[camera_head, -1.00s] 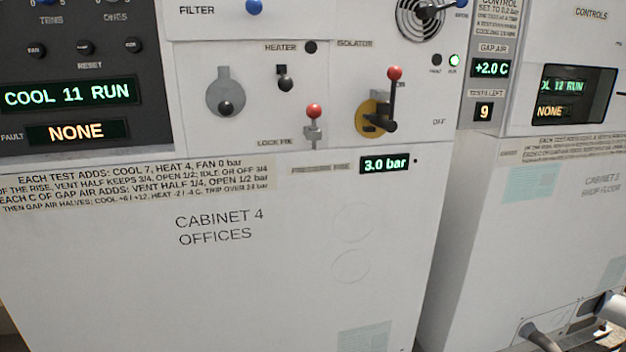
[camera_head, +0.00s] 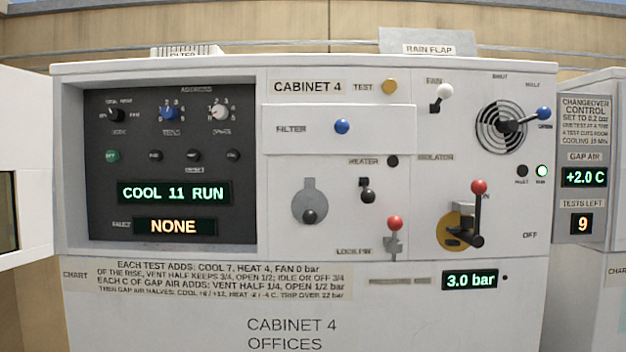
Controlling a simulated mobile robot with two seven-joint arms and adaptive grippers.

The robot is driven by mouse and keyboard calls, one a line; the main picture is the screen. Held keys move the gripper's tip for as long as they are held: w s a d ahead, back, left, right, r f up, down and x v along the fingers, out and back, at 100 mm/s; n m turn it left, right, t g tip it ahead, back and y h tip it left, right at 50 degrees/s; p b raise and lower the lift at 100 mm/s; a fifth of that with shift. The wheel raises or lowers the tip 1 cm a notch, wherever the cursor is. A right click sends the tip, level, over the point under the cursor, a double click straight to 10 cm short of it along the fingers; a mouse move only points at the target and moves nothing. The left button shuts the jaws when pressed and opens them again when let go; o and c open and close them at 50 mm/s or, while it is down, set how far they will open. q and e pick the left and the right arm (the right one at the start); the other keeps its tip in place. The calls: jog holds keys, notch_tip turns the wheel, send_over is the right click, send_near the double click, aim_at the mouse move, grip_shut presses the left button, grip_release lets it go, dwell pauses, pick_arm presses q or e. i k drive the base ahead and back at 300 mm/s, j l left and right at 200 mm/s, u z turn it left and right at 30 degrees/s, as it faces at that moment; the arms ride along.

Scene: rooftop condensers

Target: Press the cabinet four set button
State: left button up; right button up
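Cabinet 4 (camera_head: 160,320) faces me. Its dark control panel (camera_head: 100,220) is at the upper left, with three rotary knobs, including a blue one (camera_head: 171,113). Below them is a row of small buttons: a green button (camera_head: 113,156) and black buttons to its right, the left one (camera_head: 155,155), the middle one (camera_head: 193,155) and the right one (camera_head: 232,155). Their labels are too small to read surely, so I cannot tell which is set. The display (camera_head: 174,193) reads COOL 11 RUN and the fault display (camera_head: 177,226) reads NONE. Neither gripper is in view.
An open door (camera_head: 28,150) stands left of the panel. The pressure display (camera_head: 470,280) reads 3.0 bar. No arm blocks the panel.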

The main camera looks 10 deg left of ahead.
aim_at(112, 155)
jog(key=u, duration=1.45)
jog(key=k+j, duration=0.05)
jog(key=j, duration=0.05)
